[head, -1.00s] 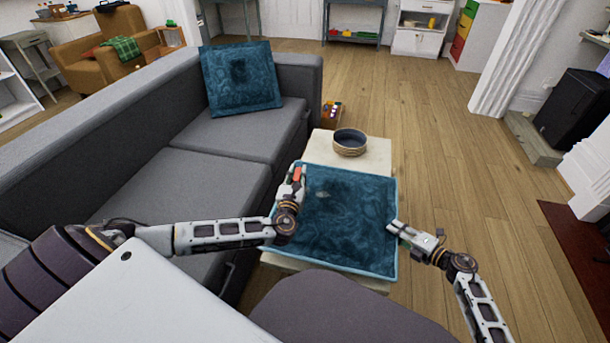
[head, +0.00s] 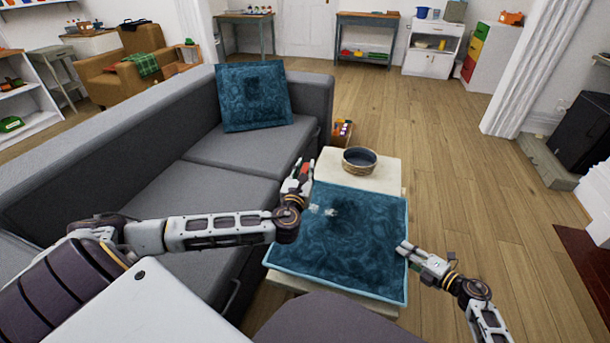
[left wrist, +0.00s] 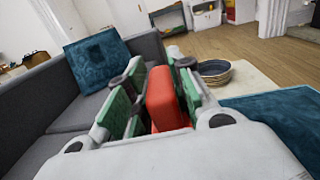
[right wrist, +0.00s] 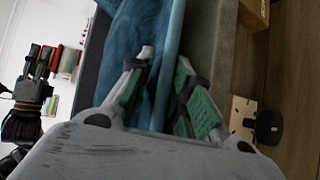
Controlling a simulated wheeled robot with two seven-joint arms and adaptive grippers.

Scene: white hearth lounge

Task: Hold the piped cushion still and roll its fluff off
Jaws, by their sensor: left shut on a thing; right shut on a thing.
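The blue piped cushion (head: 350,260) lies flat on a pale low table in the head view. A small pale patch, apparently fluff (head: 324,210), shows on its upper left part. My left gripper (head: 300,178) is shut on a red handle (left wrist: 165,100), apparently the lint roller's, above the cushion's left edge. A white part by that gripper shows in the right wrist view (right wrist: 68,62); the roller's contact with the cushion cannot be made out. My right gripper (head: 406,250) is shut on the cushion's right piped edge, also seen in the right wrist view (right wrist: 165,75).
A dark-lined bowl (head: 360,160) stands on the far end of the pale table (head: 385,170). The grey sofa (head: 190,190) with a second blue cushion (head: 253,97) is on the left. Open wooden floor (head: 460,160) lies to the right.

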